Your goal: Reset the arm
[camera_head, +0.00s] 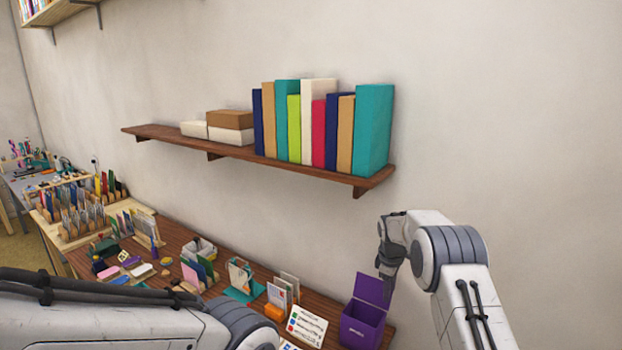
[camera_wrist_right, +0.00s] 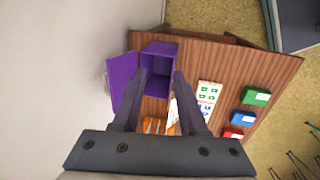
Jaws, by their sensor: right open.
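My right gripper (camera_head: 387,272) hangs pointing down just above and behind the purple box in the head view. In the right wrist view my right gripper (camera_wrist_right: 161,74) has its two dark fingers apart, with nothing between them. The open purple box (camera_head: 362,325) stands on the wooden table (camera_head: 178,238) with its lid up; it also shows beyond the fingers in the right wrist view (camera_wrist_right: 157,55). My left arm crosses the bottom left of the head view, and its gripper is out of frame.
Green, blue and red inkpads (camera_wrist_right: 248,115) lie along one table side in the right wrist view. A white card (camera_head: 307,325) with coloured marks stands by the purple box. A wall shelf (camera_head: 376,178) with books and boxes is above. Card holders and small items crowd the table's left.

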